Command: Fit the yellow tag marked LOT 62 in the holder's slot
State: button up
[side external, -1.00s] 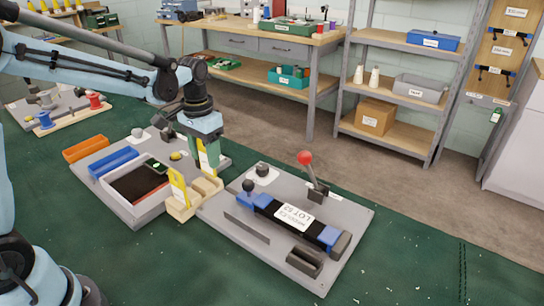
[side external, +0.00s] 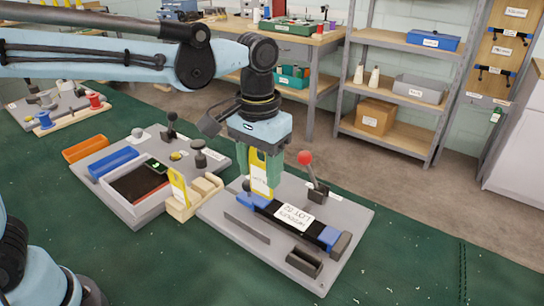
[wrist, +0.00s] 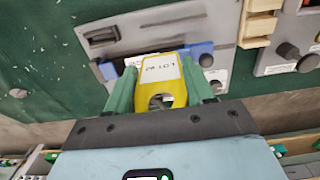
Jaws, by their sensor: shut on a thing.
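My gripper (side external: 266,160) is shut on a yellow tag (side external: 260,179) and holds it upright above the back left of the right-hand grey board (side external: 345,215). In the wrist view the tag (wrist: 160,80) sits between the two green fingers, its white LOT label facing the camera; the number is hard to read. A dark grey block with a recess (side external: 305,262), seemingly the holder, is at the board's front edge, well apart from the tag. It also seems to show in the wrist view (wrist: 103,38).
A black bar with blue ends and a white LOT 62 label (side external: 294,217) lies across the board. A red-knobbed lever (side external: 305,158) rises behind it. A second yellow tag (side external: 179,188) stands in a wooden rack (side external: 190,206) to the left. A thin dark strip (side external: 247,227) is in front.

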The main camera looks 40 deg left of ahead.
jog(key=s+d, duration=0.2)
jog(key=d, duration=1)
notch_tip(320, 180, down, 6)
jog(key=shift+a, duration=0.25)
jog(key=shift+s+f, duration=0.1)
jog(key=shift+f, duration=2.05)
dwell(1.9)
jog(key=o, duration=1.2)
jog(key=shift+o, duration=0.4)
jog(key=shift+o, duration=1.1)
jog(key=shift+r, duration=0.15)
